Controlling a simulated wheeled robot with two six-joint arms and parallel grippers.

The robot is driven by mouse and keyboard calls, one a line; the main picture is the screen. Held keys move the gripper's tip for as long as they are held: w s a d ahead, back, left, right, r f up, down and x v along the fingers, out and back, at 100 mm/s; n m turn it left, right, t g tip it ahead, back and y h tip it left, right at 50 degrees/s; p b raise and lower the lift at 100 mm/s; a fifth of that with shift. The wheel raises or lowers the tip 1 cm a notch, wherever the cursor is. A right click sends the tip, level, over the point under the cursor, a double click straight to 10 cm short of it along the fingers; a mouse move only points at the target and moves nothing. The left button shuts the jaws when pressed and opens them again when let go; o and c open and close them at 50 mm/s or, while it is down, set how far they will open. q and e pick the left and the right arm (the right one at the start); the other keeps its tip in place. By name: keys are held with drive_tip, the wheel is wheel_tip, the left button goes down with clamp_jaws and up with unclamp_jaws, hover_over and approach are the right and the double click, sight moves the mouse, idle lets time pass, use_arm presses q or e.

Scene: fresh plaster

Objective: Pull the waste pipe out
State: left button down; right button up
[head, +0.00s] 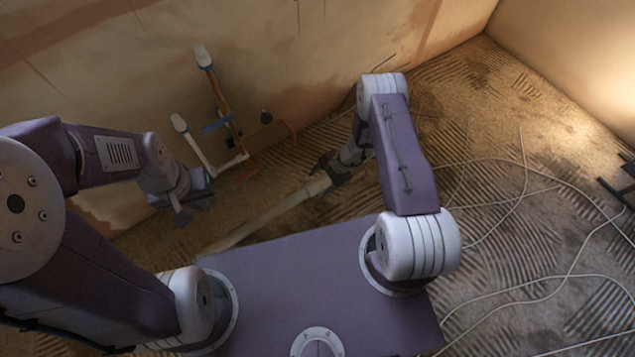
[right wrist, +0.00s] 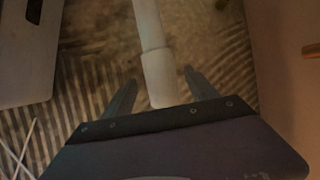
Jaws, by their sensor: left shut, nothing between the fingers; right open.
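The waste pipe (head: 270,215) is a long pale pipe lying low along the floor near the wall, with a thicker sleeve at its right end. In the right wrist view the pale sleeve (right wrist: 158,75) lies between the two fingers. My right gripper (head: 328,168) is open at that sleeved end, with a finger on each side; I cannot tell whether either touches it. My left gripper (head: 181,216) is shut and empty, above the floor left of the pipe. The pipe's left end is partly hidden behind my body.
Upright pipes with white caps (head: 203,57) and a blue clip (head: 216,124) stand at the wall behind the waste pipe. A small black round fitting (head: 266,117) is beside them. Thin pale cables (head: 523,165) loop over the ridged floor at right. A dark object (head: 617,192) is at the right edge.

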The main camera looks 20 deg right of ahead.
use_arm(q)
wheel_tip(320, 180, up, 4)
drive_tip(key=p, duration=0.2)
drive_tip(key=shift+f+p, duration=0.1)
drive_tip(key=shift+p, duration=0.2)
use_arm(e)
drive_tip(key=v, duration=0.6)
drive_tip(key=shift+r, duration=0.3)
drive_tip(key=shift+d, duration=0.1)
